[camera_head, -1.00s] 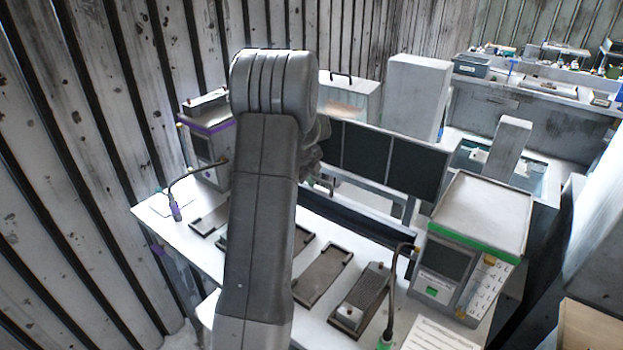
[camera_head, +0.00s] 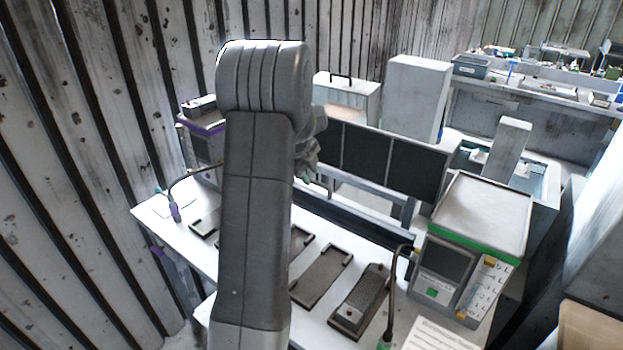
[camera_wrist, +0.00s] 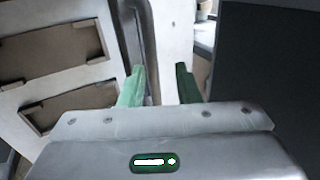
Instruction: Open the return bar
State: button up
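My gripper shows in the wrist view (camera_wrist: 158,88) with two green fingers apart and nothing clearly held between them. A long grey upright strip (camera_wrist: 139,30), possibly the return bar, runs just beyond the left finger; I cannot tell whether they touch. A white surface lies behind the gap. In the head view, a dark long bar (camera_head: 352,219) runs along the back of the white table, below a light grey rail (camera_head: 372,189); I cannot tell which is the return bar. My arm hides part of this area and my fingertips there.
Dark panels (camera_head: 385,160) stand behind the table. A green-trimmed machine (camera_head: 450,263) is at the right, a purple-trimmed one (camera_head: 205,125) at the left. Dark trays (camera_head: 322,276) lie on the table (camera_head: 165,212). A bent-neck device (camera_head: 390,300) stands near the front.

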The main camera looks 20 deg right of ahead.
aim_at(312, 180)
jog(key=v, duration=0.4)
jog(key=shift+r, duration=0.1)
jog(key=x, duration=0.7)
jog(key=shift+f, duration=0.4)
